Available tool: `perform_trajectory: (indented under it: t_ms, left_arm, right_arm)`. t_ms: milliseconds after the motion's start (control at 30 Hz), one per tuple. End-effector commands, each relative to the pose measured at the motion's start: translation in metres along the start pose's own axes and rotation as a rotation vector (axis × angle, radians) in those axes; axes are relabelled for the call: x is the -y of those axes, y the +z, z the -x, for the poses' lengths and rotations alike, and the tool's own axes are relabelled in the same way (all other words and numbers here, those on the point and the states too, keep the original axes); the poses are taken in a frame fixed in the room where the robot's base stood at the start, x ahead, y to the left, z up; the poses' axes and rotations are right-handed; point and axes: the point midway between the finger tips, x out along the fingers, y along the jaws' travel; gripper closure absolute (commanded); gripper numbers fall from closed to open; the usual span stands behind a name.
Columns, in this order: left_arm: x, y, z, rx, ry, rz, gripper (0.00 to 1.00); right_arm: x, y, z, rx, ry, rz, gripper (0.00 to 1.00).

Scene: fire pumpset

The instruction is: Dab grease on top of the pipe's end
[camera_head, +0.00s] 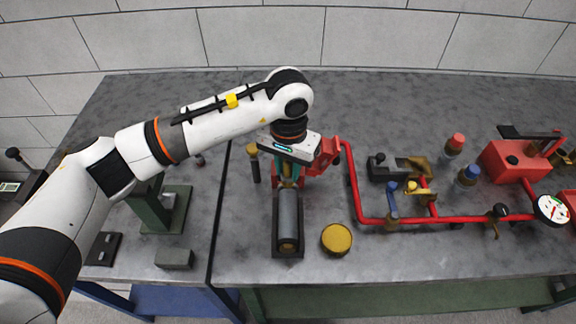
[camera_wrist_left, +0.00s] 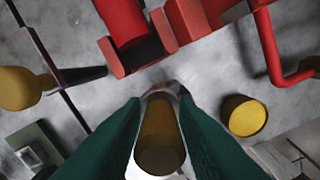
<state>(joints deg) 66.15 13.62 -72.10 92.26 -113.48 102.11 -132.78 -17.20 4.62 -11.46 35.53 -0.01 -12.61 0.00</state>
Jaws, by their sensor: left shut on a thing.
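My left gripper (camera_head: 289,172) points down, its green fingers shut on a brown, handle-like cylinder (camera_wrist_left: 160,140), seen nearly end-on in the left wrist view; its far tip is hard to make out. A grey pipe-like cylinder (camera_head: 289,212) with a brass-coloured near end lies in a dark trough just on the near side of the gripper. A round tin with a yellow top (camera_head: 337,238) stands right of the trough; it also shows in the left wrist view (camera_wrist_left: 245,116). I cannot tell whether the held cylinder touches anything. My right gripper is not in view.
A red clamp (camera_head: 325,155) stands close right of the gripper. Red piping (camera_head: 355,195) with valves and a gauge (camera_head: 551,209) fills the right side. A yellow-topped dark tool (camera_head: 253,160) stands left of the gripper. A green stand (camera_head: 158,208) is further left.

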Motion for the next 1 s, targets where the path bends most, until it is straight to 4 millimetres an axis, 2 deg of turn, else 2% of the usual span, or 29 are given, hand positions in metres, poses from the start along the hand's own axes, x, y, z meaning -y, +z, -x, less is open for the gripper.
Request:
perform_trajectory:
  t_ms: [1000]
  left_arm:
    - [-0.0001, 0.0001, 0.0005, 0.001, 0.0, 0.0, 0.96]
  right_arm:
    - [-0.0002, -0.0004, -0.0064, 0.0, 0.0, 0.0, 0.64]
